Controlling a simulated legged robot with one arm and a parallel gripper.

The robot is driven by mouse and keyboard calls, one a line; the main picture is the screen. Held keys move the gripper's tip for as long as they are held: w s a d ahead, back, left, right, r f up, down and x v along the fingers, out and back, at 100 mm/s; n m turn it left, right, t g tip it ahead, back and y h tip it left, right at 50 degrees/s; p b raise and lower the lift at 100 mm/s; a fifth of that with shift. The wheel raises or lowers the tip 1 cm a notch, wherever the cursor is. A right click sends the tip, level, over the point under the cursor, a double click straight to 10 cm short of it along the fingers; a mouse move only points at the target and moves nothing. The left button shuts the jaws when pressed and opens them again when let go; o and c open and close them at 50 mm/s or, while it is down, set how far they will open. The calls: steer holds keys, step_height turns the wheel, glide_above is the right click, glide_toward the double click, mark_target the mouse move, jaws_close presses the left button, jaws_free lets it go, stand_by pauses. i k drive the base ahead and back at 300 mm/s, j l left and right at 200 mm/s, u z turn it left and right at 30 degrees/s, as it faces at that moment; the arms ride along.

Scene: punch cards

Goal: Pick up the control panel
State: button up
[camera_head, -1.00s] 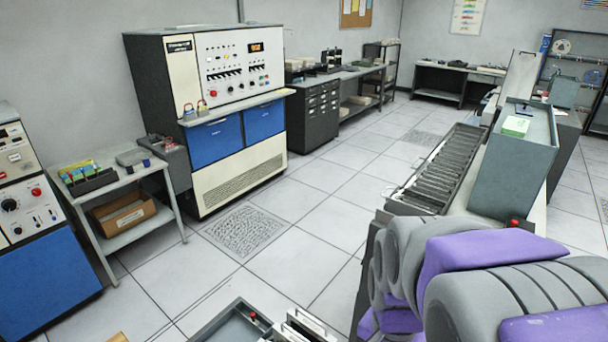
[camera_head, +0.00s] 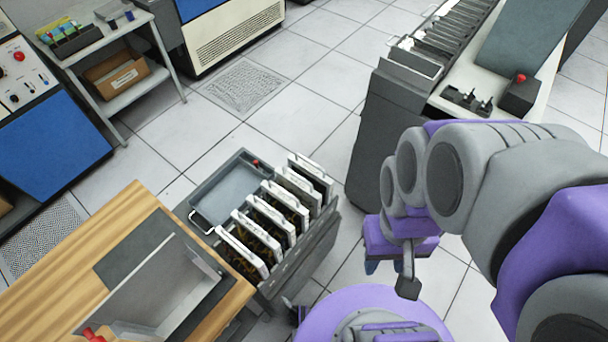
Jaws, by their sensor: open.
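Several white-edged panels with wiring on their faces (camera_head: 243,252) stand upright in a row in a dark grey cart (camera_head: 305,262), at the lower middle. They look like control panels; I cannot tell which one the task means. My gripper (camera_head: 390,272) hangs at the end of my purple and grey arm, to the right of the cart and apart from the panels. It is open and holds nothing that I can see. Its fingers are small and partly hidden behind its own wrist.
The cart has a shallow grey tray (camera_head: 205,212) at its far end. A wooden desk (camera_head: 125,208) with a grey inset stands close to the cart's left. A dark machine with a slotted top (camera_head: 375,130) is beyond my arm. Tiled floor (camera_head: 265,140) is clear behind the cart.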

mark_target(252, 234)
steer(key=k+l+u, duration=0.15)
steer(key=u, duration=0.3)
steer(key=k+l+u, duration=0.2)
steer(key=u, duration=0.25)
steer(key=k+l+u, duration=0.1)
steer(key=k+l, duration=0.15)
steer(key=k+l+u, duration=0.1)
steer(key=k, duration=0.4)
steer(key=k+l+u, duration=0.1)
steer(key=k+l, duration=0.2)
steer(key=k, duration=0.1)
